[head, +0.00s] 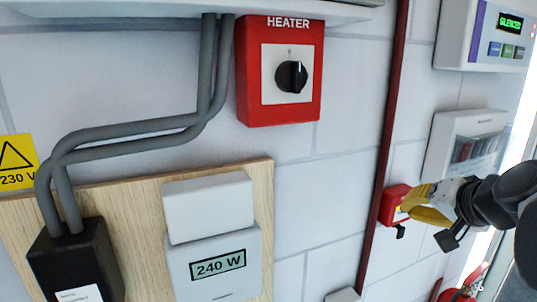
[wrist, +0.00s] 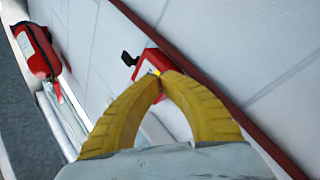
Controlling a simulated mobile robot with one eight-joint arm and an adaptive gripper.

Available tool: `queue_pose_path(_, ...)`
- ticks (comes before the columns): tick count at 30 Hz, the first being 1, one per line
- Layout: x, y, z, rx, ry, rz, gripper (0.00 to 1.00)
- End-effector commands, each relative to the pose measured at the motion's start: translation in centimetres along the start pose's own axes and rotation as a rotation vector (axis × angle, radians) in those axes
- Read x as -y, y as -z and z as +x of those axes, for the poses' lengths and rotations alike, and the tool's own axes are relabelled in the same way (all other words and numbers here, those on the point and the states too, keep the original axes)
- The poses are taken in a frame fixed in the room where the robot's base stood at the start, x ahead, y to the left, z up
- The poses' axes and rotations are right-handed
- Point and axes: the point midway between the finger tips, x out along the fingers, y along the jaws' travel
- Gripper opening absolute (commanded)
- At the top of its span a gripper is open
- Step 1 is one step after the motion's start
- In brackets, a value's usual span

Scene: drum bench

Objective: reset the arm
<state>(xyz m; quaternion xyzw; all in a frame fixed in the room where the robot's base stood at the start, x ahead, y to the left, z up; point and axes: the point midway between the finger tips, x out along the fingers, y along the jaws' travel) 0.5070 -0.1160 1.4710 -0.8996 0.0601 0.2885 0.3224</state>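My gripper (head: 412,205) reaches in from the right edge of the head view, its yellow fingers in front of a small red wall box (head: 393,205). In the wrist view, the two yellow fingers of my gripper (wrist: 160,80) curve together and meet at their tips, with nothing seen between them. The red box, with a black lever on its left side, shows just beyond the tips in the wrist view (wrist: 147,62). Whether the fingertips touch the box I cannot tell. The fingers cover part of it.
A dark red pipe (head: 385,130) runs down the wall beside the red box. A red HEATER switch box (head: 250,75), a meter reading 240 W (head: 213,285) and a breaker box (head: 440,150) are on the wall. An alarm panel (head: 455,40) reads SILENCED. A fire extinguisher (wrist: 38,52) stands left.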

Motion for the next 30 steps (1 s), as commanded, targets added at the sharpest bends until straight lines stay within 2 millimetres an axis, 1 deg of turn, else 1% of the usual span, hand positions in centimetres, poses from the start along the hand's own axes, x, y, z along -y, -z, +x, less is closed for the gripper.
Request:
queue_pose_path(1,-1.4,-5.4,2.2,0.046,-0.009,-0.058,0.00)
queue_pose_path(2,-2.0,-7.8,2.9,0.070,-0.018,-0.094,0.00)
queue_pose_path(3,-2.8,-11.0,3.8,0.102,-0.031,-0.141,0.00)
queue_pose_path(5,-4.3,-15.8,5.0,0.147,-0.052,-0.214,0.00)
queue_pose_path(6,-5.4,-18.9,5.8,0.176,-0.066,-0.265,0.00)
queue_pose_path(8,-7.3,-23.5,6.8,0.214,-0.088,-0.340,0.00)
queue_pose_path(9,-8.6,-26.1,7.4,0.237,-0.104,-0.389,0.00)
queue_pose_path(12,-11.5,-31.6,8.6,0.278,-0.138,-0.497,0.00)
queue_pose_path(13,-12.3,-32.9,8.8,0.287,-0.147,-0.523,0.00)
queue_pose_path(15,-13.7,-35.1,9.3,0.302,-0.165,-0.577,0.00)
queue_pose_path(18,-15.0,-37.0,9.6,0.313,-0.183,-0.625,0.00)
queue_pose_path(19,-15.2,-37.2,9.6,0.315,-0.186,-0.632,0.00)
queue_pose_path(21,-15.5,-37.5,9.6,0.317,-0.192,-0.643,0.00)
queue_pose_path(30,-15.4,-37.4,9.4,0.317,-0.193,-0.644,0.00)
